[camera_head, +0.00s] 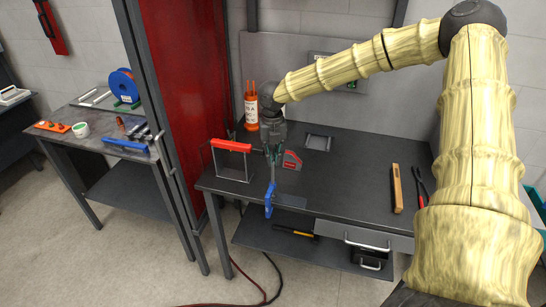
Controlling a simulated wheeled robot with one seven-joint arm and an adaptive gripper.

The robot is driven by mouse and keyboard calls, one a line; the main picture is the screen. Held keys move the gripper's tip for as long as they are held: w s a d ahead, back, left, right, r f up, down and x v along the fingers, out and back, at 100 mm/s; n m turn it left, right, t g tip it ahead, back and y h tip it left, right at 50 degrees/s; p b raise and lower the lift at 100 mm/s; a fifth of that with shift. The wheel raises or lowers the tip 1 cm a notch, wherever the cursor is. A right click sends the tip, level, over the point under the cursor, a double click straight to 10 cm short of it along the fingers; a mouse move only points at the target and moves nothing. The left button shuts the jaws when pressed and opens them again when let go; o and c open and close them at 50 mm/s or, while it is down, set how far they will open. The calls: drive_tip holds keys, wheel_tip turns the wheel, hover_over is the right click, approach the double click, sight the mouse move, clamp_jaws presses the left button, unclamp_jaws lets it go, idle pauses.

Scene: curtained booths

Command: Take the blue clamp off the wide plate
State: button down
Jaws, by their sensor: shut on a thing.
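The blue clamp (269,199) is at the front edge of the dark workbench, with its blue part low and a thin grey bar rising from it. My gripper (273,158) points down and is shut on the upper end of the clamp. A flat grey plate (292,201), which looks like the wide plate, lies at the bench's front edge, just right of the clamp's blue part. Whether the clamp touches the plate cannot be told from this view.
A red-handled frame (231,147) stands close left of my gripper, and a red block (292,160) close right. An orange bottle (251,112) stands behind. A wooden bar (396,188) lies at the right on the workbench (345,175), whose middle right is clear. A red curtain (185,90) hangs left.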

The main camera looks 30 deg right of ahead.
drive_tip(key=shift+r+n+p, duration=0.1)
drive_tip(key=shift+n+p, duration=1.75)
drive_tip(key=shift+n, duration=0.65)
drive_tip(key=shift+n+p, duration=1.7)
drive_tip(key=shift+n, duration=1.4)
drive_tip(key=shift+n, duration=0.9)
drive_tip(key=n, duration=0.8)
drive_tip(key=shift+n, duration=1.1)
